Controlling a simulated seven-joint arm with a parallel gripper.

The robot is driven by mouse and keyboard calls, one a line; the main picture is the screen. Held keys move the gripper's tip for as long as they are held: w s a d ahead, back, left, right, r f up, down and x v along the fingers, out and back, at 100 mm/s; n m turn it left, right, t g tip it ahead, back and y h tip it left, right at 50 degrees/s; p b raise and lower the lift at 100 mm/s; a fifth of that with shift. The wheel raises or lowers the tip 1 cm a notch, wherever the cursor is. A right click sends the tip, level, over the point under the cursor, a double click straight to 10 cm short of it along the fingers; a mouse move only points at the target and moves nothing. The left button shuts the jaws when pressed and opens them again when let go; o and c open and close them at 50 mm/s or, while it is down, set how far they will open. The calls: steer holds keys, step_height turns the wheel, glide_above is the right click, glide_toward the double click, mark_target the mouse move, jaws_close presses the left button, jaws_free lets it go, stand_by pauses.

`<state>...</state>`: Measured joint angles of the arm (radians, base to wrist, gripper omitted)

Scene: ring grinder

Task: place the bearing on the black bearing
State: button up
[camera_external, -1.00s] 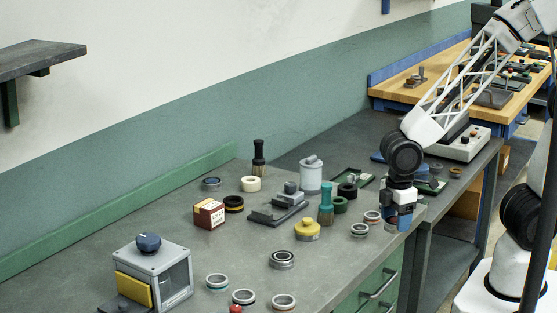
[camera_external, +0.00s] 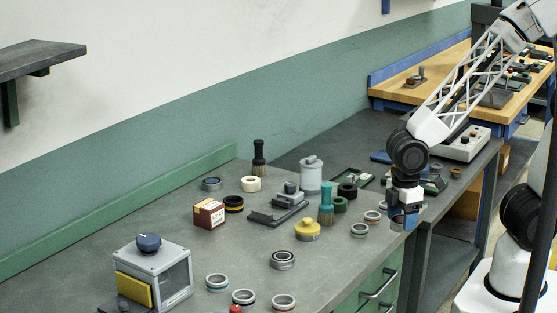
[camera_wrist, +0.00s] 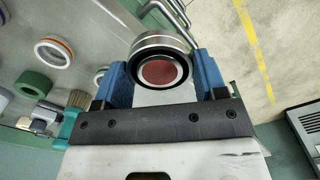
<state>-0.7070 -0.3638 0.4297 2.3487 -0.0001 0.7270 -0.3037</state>
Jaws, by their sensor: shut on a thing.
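My gripper (camera_external: 405,222) is over the right front edge of the grey bench in the external view. In the wrist view its blue fingers (camera_wrist: 161,75) are shut on a silver bearing (camera_wrist: 158,41) with a black face and a reddish area showing in its middle. The held bearing is not clear in the external view. A dark-centred silver bearing (camera_external: 282,259) lies flat at the bench's middle front. A black ring (camera_external: 347,189) lies further back, near a green ring. I cannot tell which of these two is the black bearing.
Light rings (camera_external: 360,229) lie left of my gripper, with a yellow-capped object (camera_external: 307,229) and a teal brush (camera_external: 326,205) beyond. A grey box (camera_external: 165,275) and more rings stand at front left. Open bench surface lies around the dark-centred bearing.

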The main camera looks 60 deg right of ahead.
steer(key=w+a+r, duration=0.2)
steer(key=w+a, duration=0.6)
steer(key=a, duration=0.5)
steer(key=shift+w+r, duration=0.35)
steer(key=shift+w, duration=0.05)
glide_above(282, 256)
steer(key=shift+f, duration=0.75)
steer(key=shift+f, duration=0.1)
steer(key=shift+f, duration=1.7)
steer(key=shift+f, duration=0.1)
steer(key=o, duration=1.1)
